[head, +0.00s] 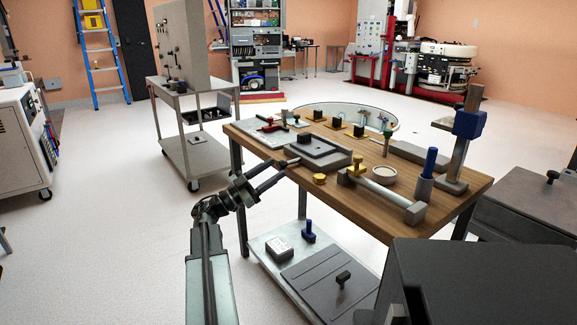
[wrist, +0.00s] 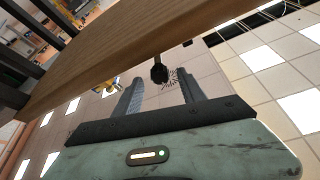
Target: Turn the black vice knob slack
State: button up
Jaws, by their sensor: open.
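The black vice knob (wrist: 158,70) shows in the wrist view, just off the wooden table edge. It lies between the lines of my two fingers, near their tips. In the head view the knob (head: 284,163) is small and dark at the left side of the grey vice (head: 330,158), which sits on the bench. My gripper (head: 279,170) reaches to that side of the bench. In the wrist view my gripper (wrist: 163,77) is open, with one finger on each side of the knob. I see no clear contact, and cannot tell how deep the knob sits between the fingers.
The wooden bench (head: 365,207) also bears a yellow knob (head: 319,179), a grey bar with a yellow clamp (head: 385,194), a white dish (head: 384,172) and a blue-handled tool (head: 428,168). A lower shelf (head: 262,250) holds several parts. A grey trolley (head: 195,150) stands at left.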

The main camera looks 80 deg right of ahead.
aim_at(289, 168)
jog(key=p+x, duration=0.2)
jog(key=x, duration=0.4)
jog(key=shift+s+d+r, duration=0.15)
jog(key=shift+s+d, duration=0.05)
jog(key=shift+s, duration=0.05)
jog(key=shift+a, duration=0.1)
grip_shut()
